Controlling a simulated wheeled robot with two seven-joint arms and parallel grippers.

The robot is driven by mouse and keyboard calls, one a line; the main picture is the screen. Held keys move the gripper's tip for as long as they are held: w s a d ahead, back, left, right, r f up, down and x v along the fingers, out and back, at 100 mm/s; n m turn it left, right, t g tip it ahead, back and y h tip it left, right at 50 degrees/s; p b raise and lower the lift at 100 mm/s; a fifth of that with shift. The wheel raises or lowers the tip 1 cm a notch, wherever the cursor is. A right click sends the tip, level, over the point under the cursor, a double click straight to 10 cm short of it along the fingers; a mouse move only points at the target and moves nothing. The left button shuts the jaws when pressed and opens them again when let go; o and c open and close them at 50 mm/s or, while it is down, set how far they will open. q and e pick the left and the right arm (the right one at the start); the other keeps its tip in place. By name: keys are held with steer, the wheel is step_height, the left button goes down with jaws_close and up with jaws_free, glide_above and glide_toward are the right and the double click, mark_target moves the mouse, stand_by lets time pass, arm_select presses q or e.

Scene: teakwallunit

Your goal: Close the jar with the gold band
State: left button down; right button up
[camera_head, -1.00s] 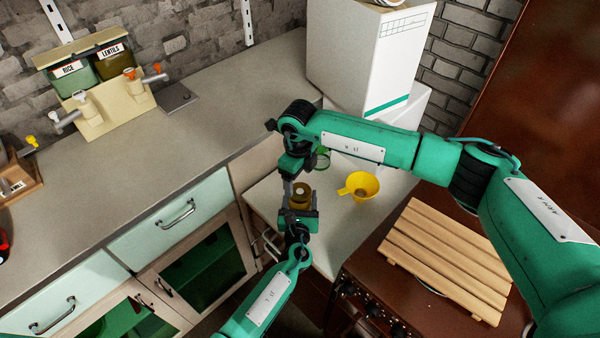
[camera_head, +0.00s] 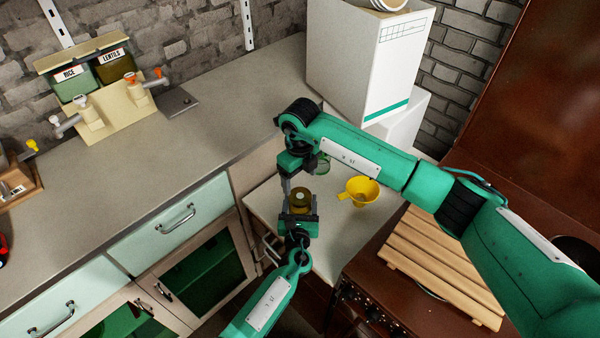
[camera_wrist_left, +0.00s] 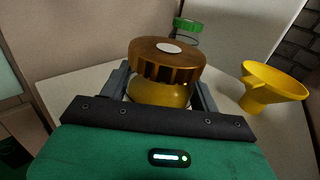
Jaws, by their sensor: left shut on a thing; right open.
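The jar (camera_wrist_left: 160,93) stands between the fingers of my left gripper (camera_head: 299,212), which is shut on its body. Its body looks golden yellow in the left wrist view. A brown-gold ribbed lid (camera_wrist_left: 167,58) with a pale round spot on top sits over its mouth; it also shows in the head view (camera_head: 301,196). I cannot tell whether the lid is fully tight. My right gripper (camera_head: 286,186) is open and empty, pointing down just left of and behind the lid. Its far finger is mostly hidden.
A wooden slatted board (camera_head: 440,265) is at right; a white box (camera_head: 365,55) stands at the back.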

mark_target(300, 195)
step_height(300, 195, down, 7)
steer(key=shift+r, duration=0.1)
steer(key=shift+c, duration=0.3)
steer(key=c, duration=1)
steer(key=o, duration=1.2)
steer(key=shift+c, duration=0.2)
step_height(300, 195, up, 12)
